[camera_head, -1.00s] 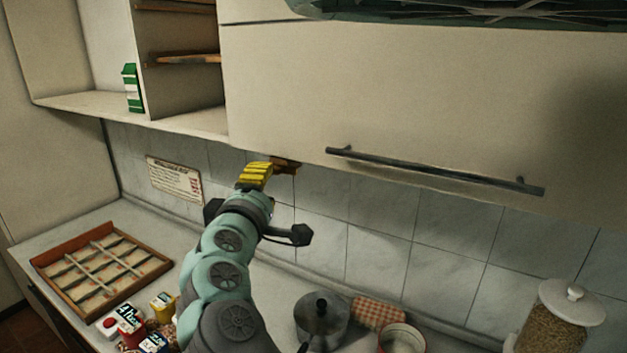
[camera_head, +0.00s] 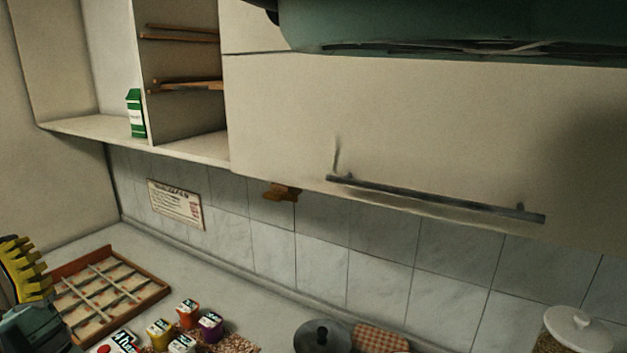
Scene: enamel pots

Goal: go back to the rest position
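My gripper (camera_head: 28,272) is at the far left edge of the head view, over the near left part of the counter, beside the wooden divided tray. Its yellow ridged finger points up, and the picture edge cuts off part of the gripper. I see nothing held at the visible finger, but I cannot tell how far the fingers are apart.
The wooden tray (camera_head: 158,291) lies on the counter (camera_head: 235,300). Several small spice boxes (camera_head: 188,314) stand right of it. A dark pot lid (camera_head: 322,337) and a checkered cloth (camera_head: 380,338) are at the bottom. The wall cabinet (camera_head: 420,120) has a bar handle (camera_head: 430,197); a green carton (camera_head: 135,114) stands on the open shelf.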

